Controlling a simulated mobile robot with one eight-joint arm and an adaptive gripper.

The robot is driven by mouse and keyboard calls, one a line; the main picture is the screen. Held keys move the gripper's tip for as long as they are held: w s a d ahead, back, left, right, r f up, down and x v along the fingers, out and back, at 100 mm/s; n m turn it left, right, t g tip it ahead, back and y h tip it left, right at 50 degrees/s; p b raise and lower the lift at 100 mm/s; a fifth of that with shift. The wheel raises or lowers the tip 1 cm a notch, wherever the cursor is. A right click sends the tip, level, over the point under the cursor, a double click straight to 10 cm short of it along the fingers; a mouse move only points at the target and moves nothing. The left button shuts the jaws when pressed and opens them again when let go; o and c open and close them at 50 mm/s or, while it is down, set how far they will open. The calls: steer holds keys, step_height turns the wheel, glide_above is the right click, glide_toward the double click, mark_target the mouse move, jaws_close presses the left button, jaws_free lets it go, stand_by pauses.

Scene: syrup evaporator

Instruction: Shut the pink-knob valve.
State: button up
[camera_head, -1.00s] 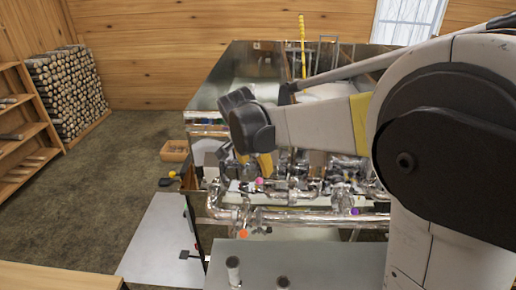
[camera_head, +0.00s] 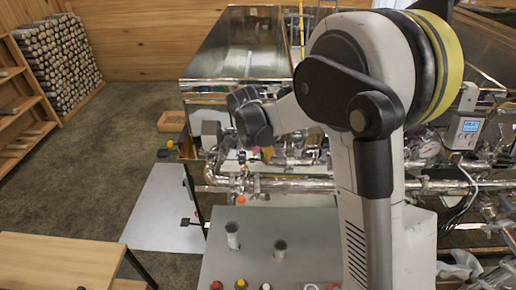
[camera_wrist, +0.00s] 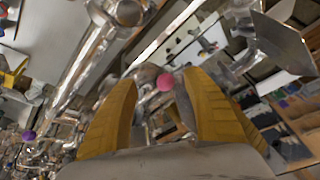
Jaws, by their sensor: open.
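The pink knob (camera_wrist: 166,82) shows in the wrist view between the tips of my gripper (camera_wrist: 160,79). The two yellow fingers are spread apart and nothing is held. I cannot tell whether a finger touches the knob. The knob sits among shiny metal pipes (camera_wrist: 85,65); its valve body is mostly hidden. In the head view my gripper (camera_head: 267,153) is a small yellow patch above the pipework, and I cannot clearly make out the pink knob there.
An orange knob (camera_head: 241,200) is on the front pipes, and a purple knob (camera_wrist: 29,135) shows at the wrist view's left. The large metal evaporator pan (camera_head: 235,55) stands behind. A grey table (camera_head: 260,240) bears bottles and cups. A wooden table (camera_head: 55,258) is at left; floor beyond is open.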

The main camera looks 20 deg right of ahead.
jaws_close()
steer(key=shift+a, duration=0.1)
steer(key=shift+s, duration=0.1)
steer(key=s+n+y+b, duration=0.1)
steer(key=s+n, duration=0.1)
steer(key=s+n+y+b, duration=0.1)
steer(key=s+n, duration=0.2)
steer(key=s+d+n+t+y+b, duration=0.1)
steer(key=s+n, duration=0.1)
steer(key=n, duration=0.1)
steer(key=shift+s+d+b, duration=0.1)
steer(key=shift+s+b, duration=0.25)
steer(key=shift+b, duration=0.05)
steer(key=s+d+n+g+y+b, duration=0.1)
steer(key=s+d+n, duration=0.4)
steer(key=n, duration=0.5)
steer(key=shift+s+d+r+g+y+b, duration=0.15)
steer(key=shift+s+d+g+y+b, duration=0.15)
steer(key=shift+d+y+b, duration=0.85)
steer(key=shift+a, duration=0.1)
